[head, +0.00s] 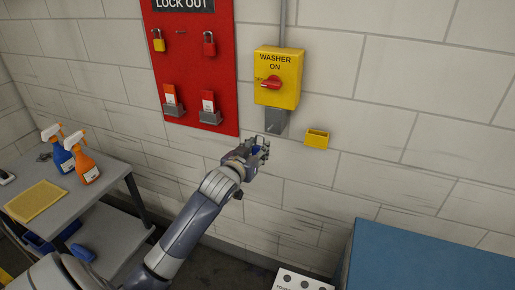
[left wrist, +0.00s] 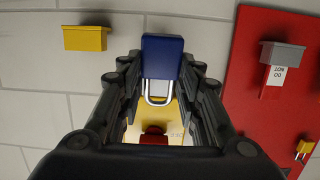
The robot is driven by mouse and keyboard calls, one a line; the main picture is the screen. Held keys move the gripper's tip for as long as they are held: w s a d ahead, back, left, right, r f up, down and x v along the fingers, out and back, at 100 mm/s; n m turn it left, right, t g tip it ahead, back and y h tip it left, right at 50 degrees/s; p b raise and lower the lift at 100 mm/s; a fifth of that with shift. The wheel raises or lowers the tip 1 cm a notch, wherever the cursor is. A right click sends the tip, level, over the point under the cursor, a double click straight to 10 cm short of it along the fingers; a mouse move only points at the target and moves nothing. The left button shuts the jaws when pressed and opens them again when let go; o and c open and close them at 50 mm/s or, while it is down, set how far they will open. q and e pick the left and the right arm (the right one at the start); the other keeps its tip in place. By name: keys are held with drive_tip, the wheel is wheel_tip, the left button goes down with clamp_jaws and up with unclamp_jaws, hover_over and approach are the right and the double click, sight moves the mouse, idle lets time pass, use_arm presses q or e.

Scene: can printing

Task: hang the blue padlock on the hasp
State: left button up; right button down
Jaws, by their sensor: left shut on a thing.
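The blue padlock (left wrist: 162,57) is between the fingers of my left gripper (left wrist: 160,82) in the left wrist view, its silver shackle pointing toward the yellow switch box (left wrist: 174,112). In the head view my left gripper (head: 259,151) is shut on it, just below and left of the grey plate under the switch box (head: 278,78); only a bit of blue shows there. The box reads "WASHER ON" and has a red knob (head: 271,83). I cannot clearly make out the hasp. The shackle looks apart from the box. My right gripper is not in view.
A red lockout board (head: 195,60) with red and yellow padlocks and tag holders hangs left of the box. A small yellow holder (head: 316,138) is on the wall to the right. A grey cart (head: 85,190) with spray bottles stands left; a blue surface (head: 430,260) is lower right.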

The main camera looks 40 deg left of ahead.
use_arm(q)
drive_tip(key=shift+w+a+f, duration=0.1)
drive_tip(key=shift+w+a, duration=0.05)
drive_tip(key=shift+w, duration=0.35)
drive_tip(key=shift+b+x, duration=0.65)
drive_tip(key=shift+x, duration=0.25)
drive_tip(key=b+x, duration=0.1)
drive_tip(key=x, duration=0.2)
drive_tip(key=b+x, duration=0.2)
drive_tip(key=x, duration=0.1)
drive_tip(key=shift+w+r, duration=0.2)
drive_tip(key=shift+w+f, duration=0.15)
